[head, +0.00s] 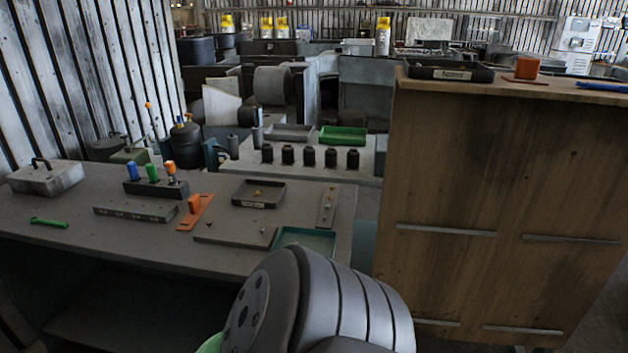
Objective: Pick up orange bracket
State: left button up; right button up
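An orange bracket (194,212) lies on the grey workbench, its flat strip slanting and a short upright part standing on it. A second orange piece (526,68), a block above a flat reddish plate, is on top of the wooden cabinet at the right; I cannot tell whether it is the same kind of part. A large grey rounded link of my own arm fills the bottom middle. Neither gripper shows, and nothing is seen touching the bracket.
The workbench (110,231) also holds a grey bar (136,211), a black tray (258,193), a green-rimmed tray (305,240), a flat plate (236,235), a green tool (49,222) and a metal box (46,178). The tall wooden cabinet (500,180) blocks the right side.

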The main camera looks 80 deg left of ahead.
aim_at(198, 205)
jog(key=j+u, duration=0.1)
jog(key=u, duration=3.4)
